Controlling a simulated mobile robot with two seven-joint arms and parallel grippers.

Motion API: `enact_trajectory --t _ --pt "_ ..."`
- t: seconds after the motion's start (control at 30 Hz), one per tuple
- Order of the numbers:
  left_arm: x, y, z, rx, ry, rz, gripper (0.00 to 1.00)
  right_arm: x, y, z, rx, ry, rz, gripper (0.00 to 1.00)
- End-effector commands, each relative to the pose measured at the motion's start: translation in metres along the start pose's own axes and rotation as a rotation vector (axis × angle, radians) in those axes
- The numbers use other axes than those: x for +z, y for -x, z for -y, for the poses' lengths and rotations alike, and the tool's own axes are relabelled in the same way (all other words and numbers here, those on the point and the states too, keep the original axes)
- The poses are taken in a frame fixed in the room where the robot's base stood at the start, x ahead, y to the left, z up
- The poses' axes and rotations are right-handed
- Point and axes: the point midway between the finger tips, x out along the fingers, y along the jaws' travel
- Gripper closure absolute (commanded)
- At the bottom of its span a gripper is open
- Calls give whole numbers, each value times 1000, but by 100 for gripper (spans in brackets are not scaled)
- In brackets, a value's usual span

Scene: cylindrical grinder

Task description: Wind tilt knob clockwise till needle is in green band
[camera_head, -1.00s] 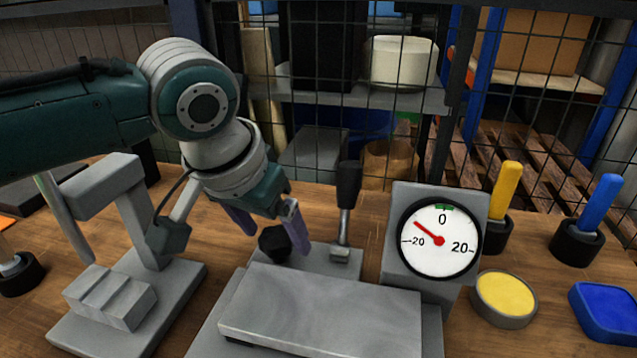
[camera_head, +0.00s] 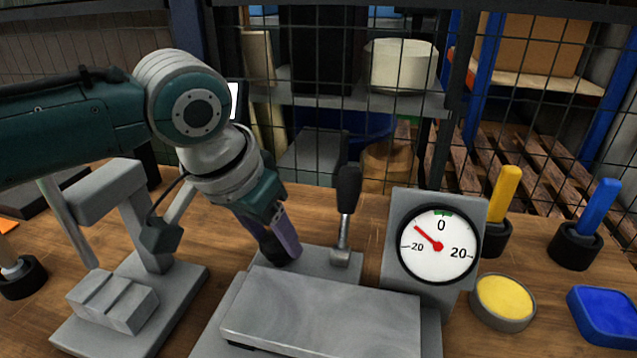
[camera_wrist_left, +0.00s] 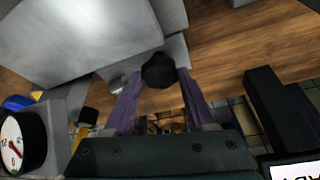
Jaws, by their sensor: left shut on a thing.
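The black tilt knob (camera_wrist_left: 159,70) sits between the two purple fingertips of my left gripper (camera_wrist_left: 160,80) in the left wrist view. In the head view my left gripper (camera_head: 281,248) reaches down onto the knob, which is mostly hidden behind the fingers. The gripper is shut on the knob. The dial gauge (camera_head: 438,265) stands to the right on a grey block. Its red needle (camera_head: 427,237) points up and left, between -20 and 0. The green band (camera_head: 442,213) lies at the top, by 0, and the needle is outside it. My right gripper is not in view.
A lever with a black grip (camera_head: 348,190) stands just right of my left gripper. A grey slab (camera_head: 320,310) lies in front. A grey stand (camera_head: 128,205) is at left. Yellow (camera_head: 503,295) and blue (camera_head: 605,312) items sit right of the gauge.

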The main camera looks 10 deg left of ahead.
Motion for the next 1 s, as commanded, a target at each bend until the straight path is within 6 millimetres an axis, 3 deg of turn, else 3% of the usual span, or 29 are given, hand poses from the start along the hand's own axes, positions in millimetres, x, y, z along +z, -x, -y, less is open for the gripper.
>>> enact_trajectory --t 0.3,0.7,0.73,1.0 --pt "1 -1 3 105 -251 4 99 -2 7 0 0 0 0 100" --pt "0 -1 3 121 -293 1 99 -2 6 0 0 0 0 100" --pt "0 -1 3 121 -293 1 41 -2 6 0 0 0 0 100" --pt "0 0 3 121 -292 1 14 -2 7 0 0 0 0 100"
